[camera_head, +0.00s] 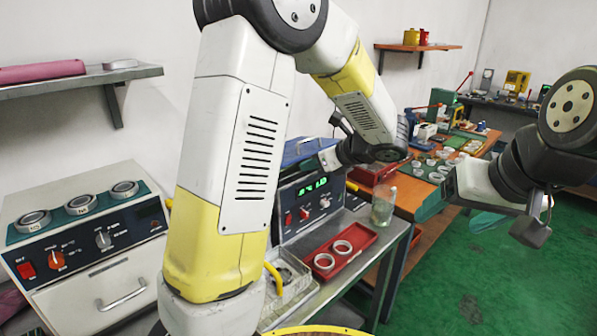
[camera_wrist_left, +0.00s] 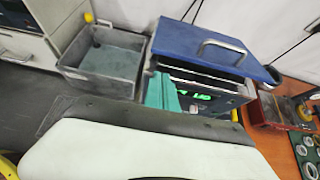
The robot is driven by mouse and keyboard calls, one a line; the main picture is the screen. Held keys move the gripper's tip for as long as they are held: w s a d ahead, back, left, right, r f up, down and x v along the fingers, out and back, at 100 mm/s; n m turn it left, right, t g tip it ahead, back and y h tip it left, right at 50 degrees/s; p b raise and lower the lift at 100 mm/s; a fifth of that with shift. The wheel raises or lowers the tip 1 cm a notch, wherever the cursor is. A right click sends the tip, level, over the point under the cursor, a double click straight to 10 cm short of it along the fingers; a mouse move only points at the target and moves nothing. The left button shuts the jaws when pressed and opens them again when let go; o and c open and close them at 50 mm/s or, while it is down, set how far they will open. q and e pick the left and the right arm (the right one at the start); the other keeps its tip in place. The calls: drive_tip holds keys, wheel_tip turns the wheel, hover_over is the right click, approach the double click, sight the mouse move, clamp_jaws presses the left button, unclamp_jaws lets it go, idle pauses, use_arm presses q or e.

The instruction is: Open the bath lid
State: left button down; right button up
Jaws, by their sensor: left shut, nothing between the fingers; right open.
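The bath is a box with a dark front panel and green display (camera_head: 312,187), standing on the metal bench in the head view. Its blue lid (camera_head: 300,152) shows partly behind my left arm. In the left wrist view the blue lid (camera_wrist_left: 185,45) lies over the bath, with a metal handle (camera_wrist_left: 222,47) on top. My left gripper (camera_head: 328,158) is shut and empty, at the lid's right side in the head view; contact is unclear. My right gripper (camera_head: 452,188) is open, far right of the bath.
A red tray (camera_head: 345,262) with two rings lies before the bath, near a glass beaker (camera_head: 383,208). A grey basin (camera_wrist_left: 105,65) stands left of the bath in the wrist view. A machine with a drawer handle (camera_head: 122,296) is at left. An orange table (camera_head: 412,192) holds several rings.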

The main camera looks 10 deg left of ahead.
use_arm(q)
drive_tip(key=x, duration=1)
drive_tip(key=w+a+r+g+h, duration=0.2)
drive_tip(key=a+r, duration=0.4)
drive_tip(key=r, duration=0.3)
drive_tip(key=w+a+r+g+h, duration=0.2)
drive_tip(key=w+a+r+h, duration=0.2)
drive_tip(key=r, duration=0.6)
drive_tip(key=shift+w+a+h, duration=0.4)
drive_tip(key=shift+w+a, duration=0.75)
drive_tip(key=shift+r, duration=0.1)
